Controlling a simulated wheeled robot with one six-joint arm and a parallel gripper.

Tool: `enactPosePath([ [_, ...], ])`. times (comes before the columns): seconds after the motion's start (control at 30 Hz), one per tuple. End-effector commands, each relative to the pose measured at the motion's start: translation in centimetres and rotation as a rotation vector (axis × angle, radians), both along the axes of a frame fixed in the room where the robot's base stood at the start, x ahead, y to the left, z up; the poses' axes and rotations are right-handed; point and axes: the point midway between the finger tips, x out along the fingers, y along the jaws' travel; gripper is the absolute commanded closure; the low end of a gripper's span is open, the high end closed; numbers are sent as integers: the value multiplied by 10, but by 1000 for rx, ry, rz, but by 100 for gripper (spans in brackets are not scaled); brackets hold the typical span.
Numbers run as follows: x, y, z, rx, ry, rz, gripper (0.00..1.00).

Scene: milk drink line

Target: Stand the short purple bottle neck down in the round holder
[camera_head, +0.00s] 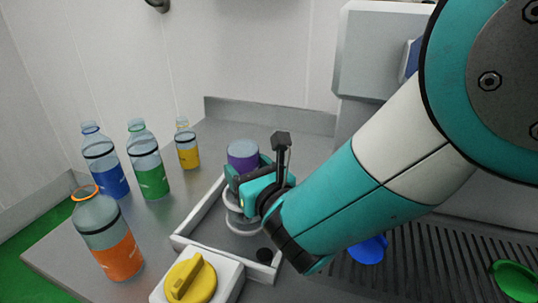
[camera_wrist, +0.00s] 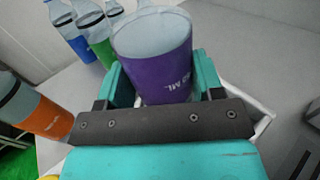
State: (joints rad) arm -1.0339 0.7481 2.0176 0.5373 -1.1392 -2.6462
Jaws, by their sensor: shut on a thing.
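The short purple bottle (camera_head: 242,150) is upside down in my gripper (camera_head: 250,172), with its flat grey base up. In the wrist view the purple bottle (camera_wrist: 163,65) sits between the two teal fingers of my gripper (camera_wrist: 162,82), which are shut on its sides. The round holder (camera_head: 238,222), a pale ring shape, stands in a shallow white-walled tray directly below the bottle. The bottle's neck is hidden behind my gripper in the head view, so I cannot tell whether it is inside the ring.
Blue (camera_head: 106,170), green (camera_head: 149,165), yellow (camera_head: 187,148) and orange (camera_head: 112,245) bottles stand upright at the left. A white box with a yellow knob (camera_head: 190,280) is in front. A blue piece (camera_head: 368,250) and a green piece (camera_head: 515,280) lie on the dark grate.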

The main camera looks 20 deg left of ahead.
Motion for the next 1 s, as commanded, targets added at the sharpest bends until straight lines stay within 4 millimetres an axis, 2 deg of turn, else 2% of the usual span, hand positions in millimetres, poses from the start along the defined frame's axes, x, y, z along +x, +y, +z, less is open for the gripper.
enactPosePath([
  [0.5,0,0,-29,0,0,0,61],
  [0.8,0,0,-30,1,-1,0,61],
  [0.83,0,0,-30,1,-1,0,34],
  [0.93,0,0,-30,1,-1,0,12],
  [1.0,0,0,-30,1,-1,0,9],
])
